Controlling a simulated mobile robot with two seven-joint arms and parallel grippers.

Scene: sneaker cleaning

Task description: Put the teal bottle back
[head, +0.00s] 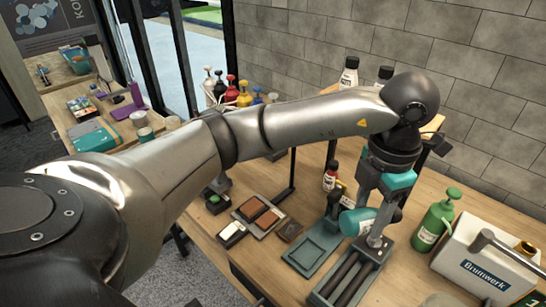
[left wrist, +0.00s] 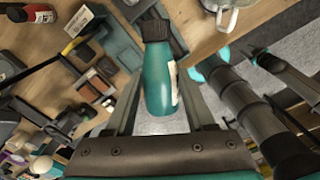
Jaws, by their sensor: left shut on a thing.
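The teal bottle (head: 354,222) is held in my left gripper (head: 372,220) in the head view. It lies tilted, close to horizontal, above the workbench. In the left wrist view the teal bottle (left wrist: 158,88) sits between the two fingers of the left gripper (left wrist: 160,100). Its dark cap points away from the camera, and a pale label shows at its right side. The left gripper is shut on it. Below it are a dark green tray (head: 308,250) and a dark roller stand (head: 345,284). I cannot tell whether the bottle touches either.
A green pump bottle (head: 436,222) and a white Brunwerk box (head: 478,266) stand at right.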

